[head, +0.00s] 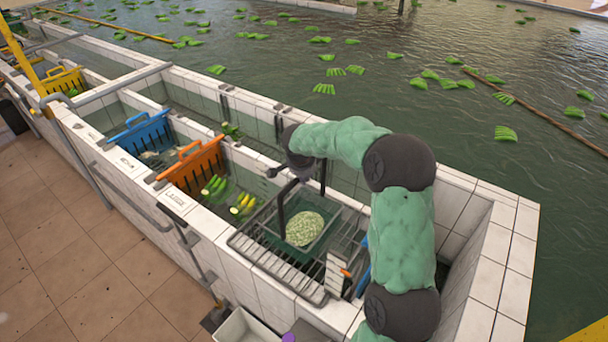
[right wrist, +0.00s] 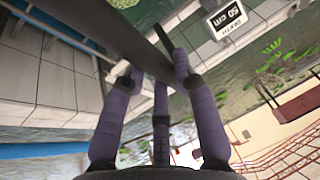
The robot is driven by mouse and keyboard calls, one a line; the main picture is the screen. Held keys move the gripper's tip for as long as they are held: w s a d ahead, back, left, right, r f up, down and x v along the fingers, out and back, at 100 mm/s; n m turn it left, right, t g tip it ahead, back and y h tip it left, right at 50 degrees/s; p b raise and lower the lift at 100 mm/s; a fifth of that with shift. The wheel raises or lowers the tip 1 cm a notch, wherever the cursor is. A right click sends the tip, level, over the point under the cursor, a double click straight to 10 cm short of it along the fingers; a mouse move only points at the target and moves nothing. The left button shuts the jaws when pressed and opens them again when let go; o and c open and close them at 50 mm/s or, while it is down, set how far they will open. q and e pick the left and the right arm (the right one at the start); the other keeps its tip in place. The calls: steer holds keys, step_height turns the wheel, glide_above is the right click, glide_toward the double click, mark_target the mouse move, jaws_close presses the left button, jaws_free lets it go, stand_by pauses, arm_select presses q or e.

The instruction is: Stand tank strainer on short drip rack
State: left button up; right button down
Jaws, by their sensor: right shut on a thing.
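My right gripper (head: 292,172) is shut on a dark upright handle, which also shows between the purple fingers in the wrist view (right wrist: 160,62). The handle seems to belong to the tank strainer (head: 318,243), a shallow square dark-framed tray with a pale green speckled round patch in it. The strainer hangs below the gripper and looks roughly level. A metal-barred drip rack (head: 262,262) lies across the tank's near side, below and left of the strainer. Whether the strainer touches the rack cannot be told. My left gripper is not in view.
An orange crate (head: 192,165) and a blue crate (head: 142,134) stand to the left in the tiled trough. Green and yellow vegetables (head: 243,205) float beside the strainer. A pale bin (head: 248,326) stands below the near wall.

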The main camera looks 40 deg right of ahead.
steer(key=shift+f+b, duration=0.2)
steer(key=shift+b, duration=0.15)
steer(key=c, duration=0.9)
jaws_free()
steer(key=shift+f, duration=0.1)
steer(key=v, duration=1.2)
